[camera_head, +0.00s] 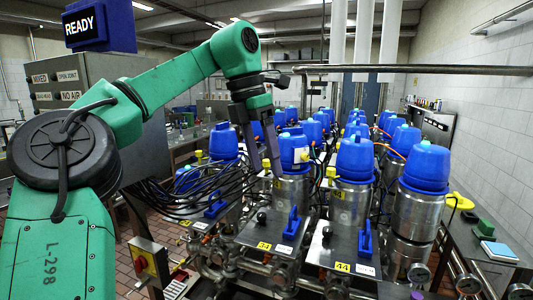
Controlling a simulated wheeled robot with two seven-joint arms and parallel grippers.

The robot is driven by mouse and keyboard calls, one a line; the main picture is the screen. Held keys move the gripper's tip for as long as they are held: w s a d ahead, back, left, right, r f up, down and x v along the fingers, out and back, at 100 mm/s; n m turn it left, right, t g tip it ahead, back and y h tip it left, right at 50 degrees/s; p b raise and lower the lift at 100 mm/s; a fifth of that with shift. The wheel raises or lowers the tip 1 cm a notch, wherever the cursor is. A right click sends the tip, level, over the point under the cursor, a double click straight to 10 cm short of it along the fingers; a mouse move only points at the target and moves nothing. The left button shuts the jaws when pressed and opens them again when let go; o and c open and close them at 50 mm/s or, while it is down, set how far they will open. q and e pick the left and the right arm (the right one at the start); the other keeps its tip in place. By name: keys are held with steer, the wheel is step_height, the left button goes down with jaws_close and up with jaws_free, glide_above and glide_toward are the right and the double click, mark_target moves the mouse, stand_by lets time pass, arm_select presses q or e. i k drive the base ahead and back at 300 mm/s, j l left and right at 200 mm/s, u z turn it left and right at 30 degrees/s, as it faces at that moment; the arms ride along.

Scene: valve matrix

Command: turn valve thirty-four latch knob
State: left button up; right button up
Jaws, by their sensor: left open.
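The valve labelled 34 is a steel cylinder with a blue cap (291,152), near the middle of the view. In front of it is a steel plate with a yellow 34 label (264,246). On this plate stand an upright blue handle (292,222) and a small black knob (262,217); I cannot tell which is the latch knob. My left gripper (265,170) is open and empty, with its fingers pointing down. In the picture it is just left of the blue cap and above the plate, apart from the handle and knob. My right gripper is out of view.
Valve 44, with its blue cap (355,158), stands close on the right. Several more capped valves crowd behind. Black cables (190,195) hang at the left of valve 34. A yellow box with a red switch (141,264) stands lower left. A steel pipe (420,69) crosses above.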

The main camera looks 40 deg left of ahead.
mark_target(265, 162)
steer(key=i+j, duration=0.7)
steer(key=j, duration=0.2)
steer(key=i+j, duration=0.3)
steer(key=j, duration=0.2)
